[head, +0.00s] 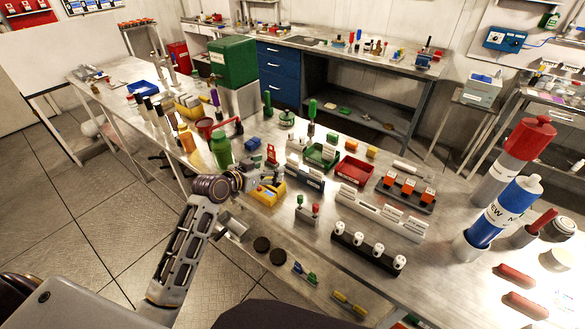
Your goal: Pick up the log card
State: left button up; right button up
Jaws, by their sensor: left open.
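My left arm comes in from the lower left, and my left gripper (267,181) is over the near edge of the metal workbench, beside a yellow box. It is small here, and it is open with nothing seen in it. White cards or labels stand in a grey holder (304,176) just right of the gripper. More white labels show along a longer pale rack (378,213) farther right. The print is too small to read, so I cannot tell which one is the log card. My right gripper is not in view.
The workbench (330,212) is crowded. A green bottle (222,150) stands left of the gripper, and a red tray (353,170) and green tray (322,154) lie behind the holder. A black rack with white knobs (368,250) is nearer. Tall red and blue cylinders stand at right.

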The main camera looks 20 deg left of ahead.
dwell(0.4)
pick_arm(q)
send_near(292, 160)
jog(key=shift+x, duration=1.95)
jog(key=shift+r+p, duration=0.1)
jog(key=shift+p, duration=0.25)
jog(key=shift+w+d, duration=0.1)
jog(key=shift+w, duration=0.05)
jog(key=shift+p+x, duration=0.4)
jog(key=shift+x, duration=1.85)
jog(key=shift+w+f, duration=0.15)
jog(key=shift+f, duration=0.05)
